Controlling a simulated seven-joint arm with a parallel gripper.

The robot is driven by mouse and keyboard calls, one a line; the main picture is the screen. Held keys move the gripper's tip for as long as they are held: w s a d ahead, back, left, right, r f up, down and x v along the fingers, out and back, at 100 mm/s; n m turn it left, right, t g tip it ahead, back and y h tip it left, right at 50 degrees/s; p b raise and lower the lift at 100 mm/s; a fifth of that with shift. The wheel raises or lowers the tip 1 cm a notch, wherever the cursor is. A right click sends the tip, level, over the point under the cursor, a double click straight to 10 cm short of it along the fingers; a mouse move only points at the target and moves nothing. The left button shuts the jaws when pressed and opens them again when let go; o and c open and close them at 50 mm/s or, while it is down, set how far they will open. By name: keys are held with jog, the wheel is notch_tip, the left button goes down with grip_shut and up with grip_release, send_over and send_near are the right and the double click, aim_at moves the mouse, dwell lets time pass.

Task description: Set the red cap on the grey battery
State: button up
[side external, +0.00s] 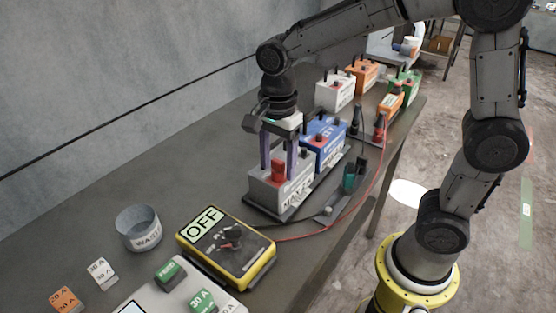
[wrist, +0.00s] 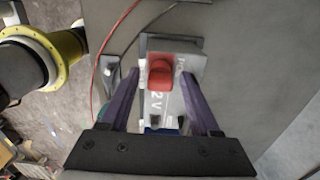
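The grey battery (side external: 268,196) stands on a dark tray on the bench, nearest of the row in the side view; its top also shows in the wrist view (wrist: 158,105). The red cap (side external: 278,171) is at the top of this battery, near its front edge. In the wrist view the red cap (wrist: 161,76) lies between my fingers. My gripper (side external: 279,177) points down over the battery with its purple fingers on either side of the cap. The wrist view shows gaps between the cap and both fingertips (wrist: 160,76), so the gripper is open. The cap's underside is hidden.
A blue battery (side external: 324,147) stands right behind the grey one. White (side external: 336,94) and orange batteries stand farther back. A yellow box marked OFF (side external: 228,250), a waste cup (side external: 138,230) and labelled blocks lie in front. A red cable (side external: 330,231) runs along the bench's right side.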

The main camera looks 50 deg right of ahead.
aim_at(278, 160)
jog(key=shift+o, duration=0.2)
jog(key=shift+r, duration=0.1)
notch_tip(278, 160, up, 3)
jog(key=shift+r, duration=0.15)
jog(key=s+d+r, duration=0.3)
jog(key=s+r, duration=0.5)
jog(key=s+d+f, duration=0.2)
jog(key=s+f, duration=0.1)
jog(key=s, duration=1.3)
jog(key=shift+s+f, duration=0.15)
jog(key=shift+s, duration=0.2)
jog(key=shift+d+f, duration=0.1)
